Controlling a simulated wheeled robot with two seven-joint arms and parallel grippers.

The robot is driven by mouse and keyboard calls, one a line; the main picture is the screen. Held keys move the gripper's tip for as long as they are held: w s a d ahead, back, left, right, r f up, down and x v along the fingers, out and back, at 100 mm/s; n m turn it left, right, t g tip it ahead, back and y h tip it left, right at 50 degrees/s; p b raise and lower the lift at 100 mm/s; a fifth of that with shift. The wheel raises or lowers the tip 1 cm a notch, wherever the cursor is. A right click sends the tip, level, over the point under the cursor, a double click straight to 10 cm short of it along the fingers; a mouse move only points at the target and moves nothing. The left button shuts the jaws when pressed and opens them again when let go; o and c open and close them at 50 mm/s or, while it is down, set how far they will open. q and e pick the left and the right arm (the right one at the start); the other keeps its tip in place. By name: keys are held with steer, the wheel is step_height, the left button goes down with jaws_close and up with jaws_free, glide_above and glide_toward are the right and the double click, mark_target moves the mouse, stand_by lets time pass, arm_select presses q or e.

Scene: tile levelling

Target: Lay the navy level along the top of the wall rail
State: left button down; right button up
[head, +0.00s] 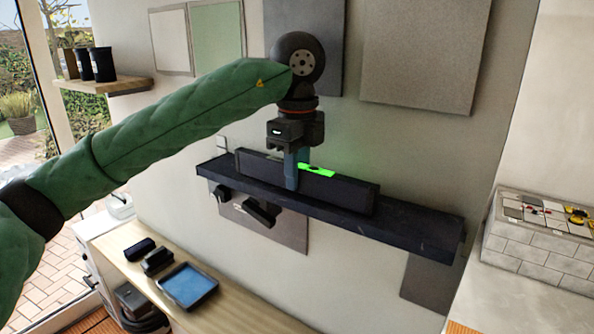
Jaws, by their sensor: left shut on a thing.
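The navy level (347,192) is a long dark bar with a bright green window on its top. It lies lengthwise along the top of the dark wall rail (425,232), towards the rail's middle and left. Whether its underside touches the rail all along is hard to tell. My left gripper (291,172) comes down from above and is shut on the level, left of the green window. The gripper hides a small part of the level. My right gripper is not in view.
Two dark brackets (258,213) sit under the rail's left part. Grey tiles (420,52) hang on the wall above. A wooden counter below holds a blue tray (188,286) and dark blocks (157,260). The rail's right end is bare.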

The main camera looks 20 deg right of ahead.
arm_select(q)
steer(key=shift+f, duration=0.2)
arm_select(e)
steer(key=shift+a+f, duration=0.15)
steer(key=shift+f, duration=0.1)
arm_select(q)
steer(key=c, duration=1.2)
jaws_free()
step_height(320, 180, up, 6)
steer(key=b, duration=0.4)
steer(key=shift+r+b, duration=0.3)
steer(key=shift+r, duration=0.6)
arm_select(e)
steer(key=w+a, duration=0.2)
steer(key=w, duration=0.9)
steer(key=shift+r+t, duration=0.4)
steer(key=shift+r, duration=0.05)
